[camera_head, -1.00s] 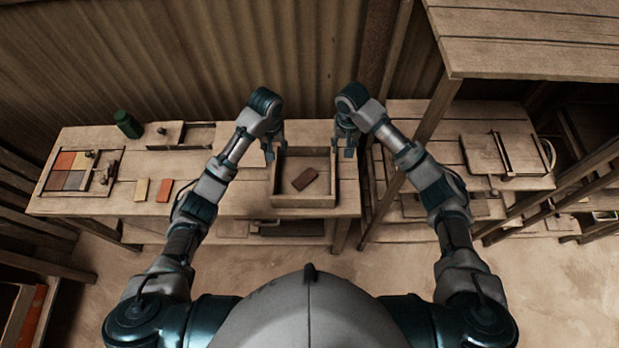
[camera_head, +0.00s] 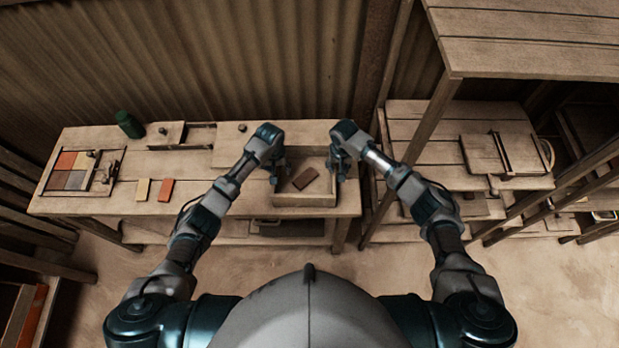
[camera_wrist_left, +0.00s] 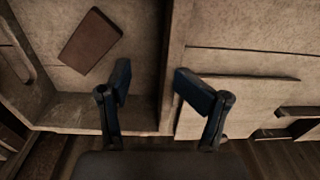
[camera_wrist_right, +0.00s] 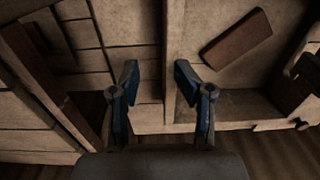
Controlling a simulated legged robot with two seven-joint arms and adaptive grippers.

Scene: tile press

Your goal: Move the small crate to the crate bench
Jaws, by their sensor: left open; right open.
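The small crate (camera_head: 305,199) is an open wooden box on the right end of the long bench, with a dark brown tile (camera_head: 305,178) lying loose inside. My left gripper (camera_head: 277,178) is open at the crate's left wall; in the left wrist view its fingers (camera_wrist_left: 150,88) stand on either side of that wall (camera_wrist_left: 172,75). My right gripper (camera_head: 342,172) is open at the right wall; in the right wrist view its fingers (camera_wrist_right: 157,82) stand on either side of that wall (camera_wrist_right: 174,50). Neither gripper visibly pinches its wall.
The long bench (camera_head: 225,205) also carries a tray of coloured tiles (camera_head: 75,172), two loose tiles (camera_head: 165,190) and a green jar (camera_head: 128,125). Another slatted bench (camera_head: 420,120) stands to the right, past a narrow gap and a wooden post (camera_head: 425,130). A raised shelf (camera_head: 530,45) overhangs there.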

